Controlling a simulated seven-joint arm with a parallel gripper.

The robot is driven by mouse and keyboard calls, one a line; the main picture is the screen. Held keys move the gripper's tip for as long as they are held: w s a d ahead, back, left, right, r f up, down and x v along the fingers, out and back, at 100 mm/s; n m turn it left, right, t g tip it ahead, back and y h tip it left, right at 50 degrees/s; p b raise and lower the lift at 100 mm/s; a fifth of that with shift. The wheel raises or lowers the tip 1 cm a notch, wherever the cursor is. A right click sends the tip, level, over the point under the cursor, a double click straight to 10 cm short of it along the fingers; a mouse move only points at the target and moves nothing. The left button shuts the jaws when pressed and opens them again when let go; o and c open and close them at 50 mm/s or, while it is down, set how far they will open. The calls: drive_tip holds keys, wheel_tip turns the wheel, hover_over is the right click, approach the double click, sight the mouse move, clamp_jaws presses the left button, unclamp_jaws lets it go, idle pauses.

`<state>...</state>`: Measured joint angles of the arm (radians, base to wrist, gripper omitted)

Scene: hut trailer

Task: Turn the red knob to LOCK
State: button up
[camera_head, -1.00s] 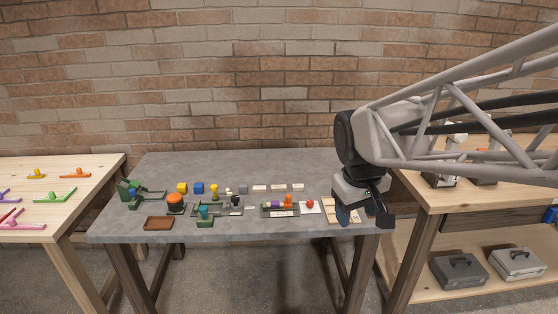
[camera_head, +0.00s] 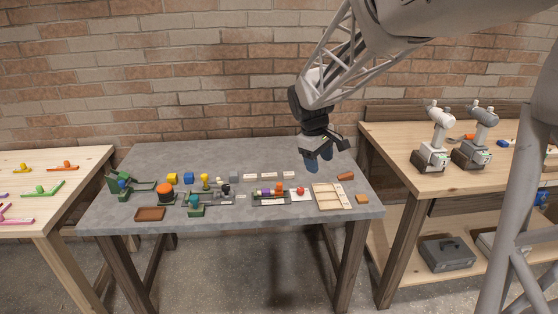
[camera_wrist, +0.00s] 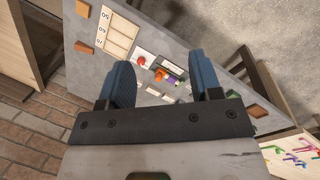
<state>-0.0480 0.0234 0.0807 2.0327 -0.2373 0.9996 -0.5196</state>
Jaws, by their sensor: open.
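The red knob (camera_head: 300,190) sits on a small white plate on the grey table, right of a strip of coloured pieces. It also shows in the wrist view (camera_wrist: 141,60), between my fingers in the picture and well beyond them. The knob's setting and any LOCK marking are too small to read. My gripper (camera_head: 319,163) is open and empty, above the back right part of the table, a little right of and behind the knob. In the wrist view its two blue fingers (camera_wrist: 163,80) stand wide apart, touching nothing.
A light wooden tray (camera_head: 318,198) lies right of the knob, with an orange block (camera_head: 362,199) and a brown piece (camera_head: 346,176) near it. The coloured strip (camera_head: 270,198) lies close on the knob's left. White labels (camera_head: 269,175) lie behind. Two drills (camera_head: 433,150) stand on the right bench.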

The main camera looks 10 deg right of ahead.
drive_tip(key=w+a+f+n+g+h, duration=0.1)
drive_tip(key=w+f+n, duration=0.1)
drive_tip(key=w+f, duration=0.35)
drive_tip(key=w+f+n, duration=0.1)
drive_tip(key=w+f, duration=0.2)
drive_tip(key=w, duration=0.5)
drive_tip(key=n+h, duration=0.1)
drive_tip(key=n, duration=0.3)
approach(301, 189)
drive_tip(key=shift+w+d+f+g, duration=0.1)
drive_tip(key=shift+f+g, duration=0.05)
drive_tip(key=shift+f, duration=0.2)
drive_tip(key=shift+w+d+f+g, duration=0.1)
drive_tip(key=shift+w+f+g, duration=0.05)
drive_tip(key=shift+f, duration=0.2)
drive_tip(key=shift+d+f, duration=0.1)
drive_tip(key=shift+f, duration=0.05)
drive_tip(key=shift+x, duration=3.75)
drive_tip(key=shift+c, duration=0.3)
drive_tip(key=c, duration=0.9)
